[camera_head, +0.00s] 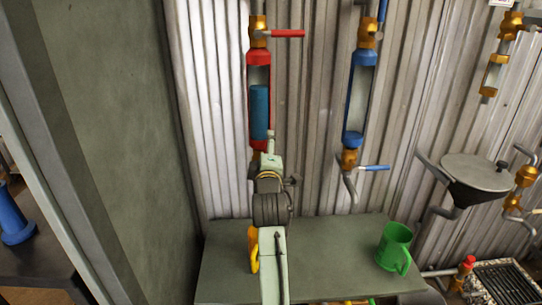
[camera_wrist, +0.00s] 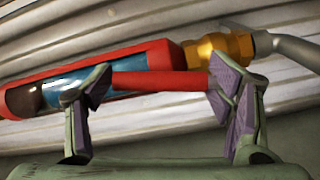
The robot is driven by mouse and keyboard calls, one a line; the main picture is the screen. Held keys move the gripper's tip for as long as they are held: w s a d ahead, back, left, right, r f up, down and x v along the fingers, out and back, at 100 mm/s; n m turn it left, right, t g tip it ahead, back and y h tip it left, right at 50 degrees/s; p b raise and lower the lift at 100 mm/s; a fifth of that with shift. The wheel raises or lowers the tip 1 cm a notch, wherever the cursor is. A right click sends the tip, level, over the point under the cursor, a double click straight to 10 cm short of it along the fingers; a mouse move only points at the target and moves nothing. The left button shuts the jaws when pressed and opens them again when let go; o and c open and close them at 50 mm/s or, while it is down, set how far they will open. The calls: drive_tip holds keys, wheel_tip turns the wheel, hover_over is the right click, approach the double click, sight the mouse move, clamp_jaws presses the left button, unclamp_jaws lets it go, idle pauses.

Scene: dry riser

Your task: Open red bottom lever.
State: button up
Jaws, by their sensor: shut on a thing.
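The red sight-glass tube (camera_head: 259,85) stands upright on the corrugated wall, with blue liquid (camera_head: 260,112) behind its window. Its red top lever (camera_head: 288,33) points right, level, from a brass valve. In the wrist view the red bottom lever (camera_wrist: 160,83) spans between the two fingertips of my gripper (camera_wrist: 162,88). My gripper is shut on this lever, with both fingertips at its ends. The brass bottom valve (camera_wrist: 218,50) sits just beyond it. In the head view my gripper (camera_head: 270,140) hides the bottom lever and most of that valve.
A blue tube (camera_head: 360,95) with a blue bottom lever (camera_head: 374,168) is to the right. Below, a bench (camera_head: 325,258) carries a green mug (camera_head: 394,246) and a yellow item (camera_head: 253,250). A funnel (camera_head: 474,172) is further right. A grey panel (camera_head: 115,135) stands left.

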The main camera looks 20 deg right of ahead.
drive_tip(key=shift+w+a+r+n, duration=0.15)
drive_tip(key=shift+a+n, duration=0.4)
drive_tip(key=shift+n, duration=0.35)
drive_tip(key=o, duration=1.7)
drive_tip(key=v, duration=1.2)
